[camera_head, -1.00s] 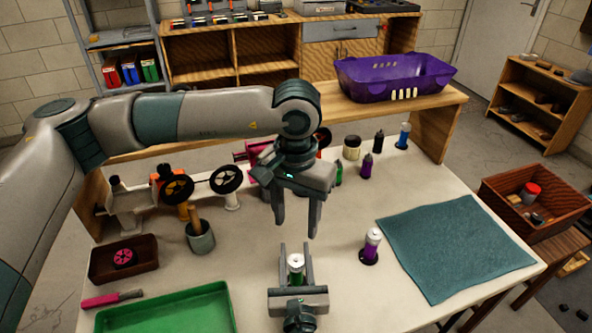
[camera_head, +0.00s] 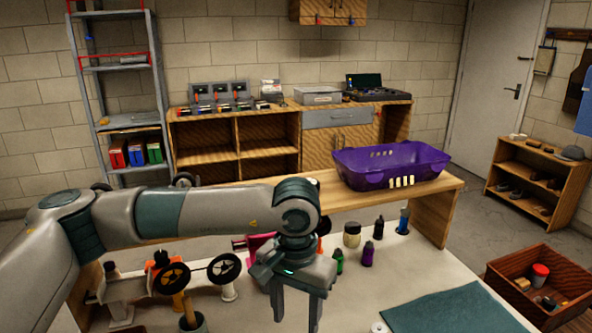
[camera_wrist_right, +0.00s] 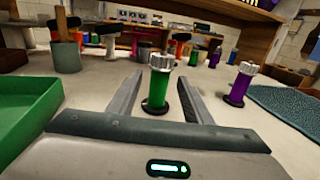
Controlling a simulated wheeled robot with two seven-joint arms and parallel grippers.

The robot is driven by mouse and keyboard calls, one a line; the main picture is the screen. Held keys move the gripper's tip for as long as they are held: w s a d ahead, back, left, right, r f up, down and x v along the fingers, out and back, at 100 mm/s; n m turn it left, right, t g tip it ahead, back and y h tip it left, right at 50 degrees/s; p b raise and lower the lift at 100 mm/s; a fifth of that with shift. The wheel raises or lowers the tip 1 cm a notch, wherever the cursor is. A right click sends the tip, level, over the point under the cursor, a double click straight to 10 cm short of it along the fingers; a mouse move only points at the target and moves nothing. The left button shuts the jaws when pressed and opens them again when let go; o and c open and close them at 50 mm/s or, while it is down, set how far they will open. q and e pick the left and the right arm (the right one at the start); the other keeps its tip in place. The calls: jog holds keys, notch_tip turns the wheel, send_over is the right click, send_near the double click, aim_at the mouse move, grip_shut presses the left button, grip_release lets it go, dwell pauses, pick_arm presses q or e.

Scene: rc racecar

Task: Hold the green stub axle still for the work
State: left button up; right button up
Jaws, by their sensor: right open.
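The green stub axle (camera_wrist_right: 159,88) stands upright on its dark round base in the right wrist view, with a pale ribbed cap on top. My right gripper (camera_wrist_right: 160,78) is open, with one finger on each side of the axle and visible gaps between. In the head view, the axle and my right gripper are out of frame. My left gripper (camera_head: 295,312) hangs pointing down over the table with its fingers apart and nothing between them; its lower end reaches the bottom of the picture.
A similar purple piece (camera_wrist_right: 241,84) stands right of the axle, near the teal mat (camera_wrist_right: 283,103). A green tray (camera_wrist_right: 22,108) lies left. Behind are a pot (camera_wrist_right: 66,56) with a tool and several bottles. A purple basket (camera_head: 390,165) sits on the raised shelf.

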jog(key=shift+s+d, duration=0.15)
jog(key=shift+s, duration=1.95)
